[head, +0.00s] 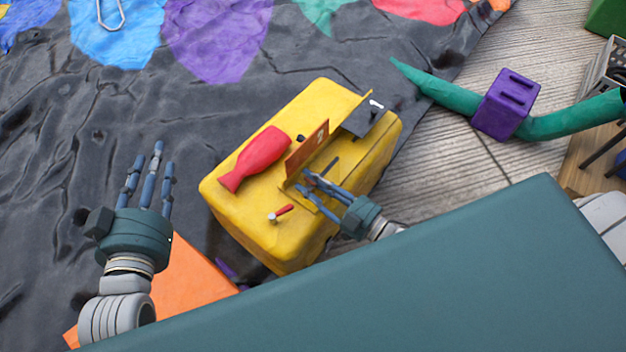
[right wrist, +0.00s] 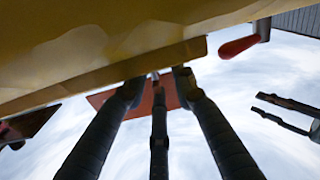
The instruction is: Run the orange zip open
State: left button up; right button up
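I cannot make out an orange zip for certain. A small upright orange panel (head: 307,150) with a pale mark stands on top of the yellow box (head: 240,190). My right gripper (head: 308,184) reaches in from the right, its fingertips at the near foot of this panel. In the right wrist view the fingertips (right wrist: 157,84) are close together under a yellow edge (right wrist: 150,65), with a reddish-orange plate (right wrist: 106,98) behind them. What lies between them is too hidden to tell. My left gripper (head: 148,168) is open and empty, left of the box.
A red bottle-shaped piece (head: 258,155), a red-handled lever (head: 282,213) and a dark panel (head: 363,117) are on the box. An orange sheet (head: 195,272) lies below left. A green tube (head: 445,95) carries a purple block (head: 505,104) at right. Dark fabric (head: 60,150) spreads left.

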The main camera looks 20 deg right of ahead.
jog(key=shift+s+a+f, duration=0.15)
jog(key=shift+f, duration=0.15)
jog(key=shift+s, duration=0.15)
jog(key=v, duration=1.1)
jog(key=shift+s+d, duration=0.2)
jog(key=shift+d, duration=0.2)
jog(key=shift+w+r, duration=0.1)
jog(key=shift+r, duration=0.05)
